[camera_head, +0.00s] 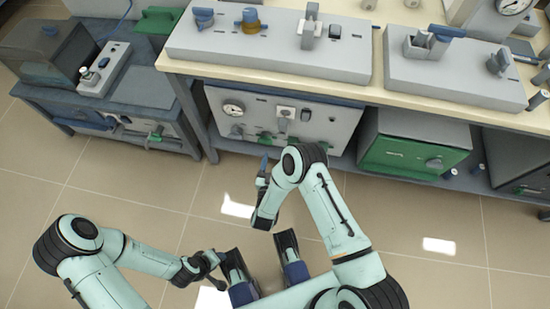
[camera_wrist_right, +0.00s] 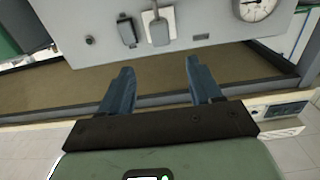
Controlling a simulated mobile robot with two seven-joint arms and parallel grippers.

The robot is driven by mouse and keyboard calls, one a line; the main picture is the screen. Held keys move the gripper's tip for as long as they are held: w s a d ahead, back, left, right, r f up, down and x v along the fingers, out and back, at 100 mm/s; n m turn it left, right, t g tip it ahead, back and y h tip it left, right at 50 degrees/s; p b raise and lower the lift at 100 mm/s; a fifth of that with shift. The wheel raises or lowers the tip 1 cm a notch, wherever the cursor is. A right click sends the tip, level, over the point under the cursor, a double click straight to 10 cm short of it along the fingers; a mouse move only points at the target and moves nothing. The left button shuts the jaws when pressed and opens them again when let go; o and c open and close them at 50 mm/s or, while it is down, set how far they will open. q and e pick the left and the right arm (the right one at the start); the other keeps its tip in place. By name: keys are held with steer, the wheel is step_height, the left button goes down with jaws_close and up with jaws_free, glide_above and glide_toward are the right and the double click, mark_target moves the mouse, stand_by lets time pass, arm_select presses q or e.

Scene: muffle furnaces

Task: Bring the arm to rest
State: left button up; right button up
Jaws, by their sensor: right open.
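My right arm (camera_head: 330,210) is bent in front of the bench in the head view. Its gripper (camera_head: 263,168) points toward the lower front of the bench, above the floor. In the right wrist view the two blue fingers of the right gripper (camera_wrist_right: 158,80) are spread apart with nothing between them. A grey panel with switches (camera_wrist_right: 150,25) lies beyond the fingertips. My left arm (camera_head: 110,262) is folded low at the left of the head view. Its gripper (camera_head: 212,258) is small and partly hidden there, so its jaws cannot be made out.
A cream-topped bench (camera_head: 380,75) carries grey control units (camera_head: 270,45). Below it stand a panel with a gauge (camera_head: 285,115) and a green-fronted box (camera_head: 410,155). A darker low table (camera_head: 120,100) is at the left. The tiled floor (camera_head: 120,195) before the bench is clear.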

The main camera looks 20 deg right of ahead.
stand_by(0.3)
steer(key=s+d+f+n+g+y, duration=0.1)
steer(key=s+f+g+y, duration=0.65)
steer(key=f, duration=0.25)
steer(key=s+a+g+y, duration=0.2)
steer(key=s+g+y, duration=0.35)
steer(key=s, duration=1.05)
arm_select(q)
steer(key=s+d+r+g+p, duration=0.1)
steer(key=s+r+p, duration=0.1)
steer(key=r+p, duration=0.6)
steer(key=s+d+r+g+p, duration=0.1)
steer(key=s+r+p, duration=0.1)
steer(key=r+p, duration=0.6)
steer(key=shift+r+m+h+p, duration=0.3)
steer(key=shift+r+p, duration=0.05)
steer(key=shift+p, duration=0.05)
arm_select(e)
steer(key=s+a+r+g, duration=0.1)
steer(key=s+r, duration=0.1)
steer(key=r, duration=0.6)
steer(key=s+a+r+n+g, duration=0.1)
steer(key=s+r+g, duration=0.1)
steer(key=r, duration=0.7)
arm_select(q)
steer(key=shift+s+d, duration=0.1)
steer(key=shift+s, duration=0.05)
arm_select(e)
steer(key=shift+s, duration=0.1)
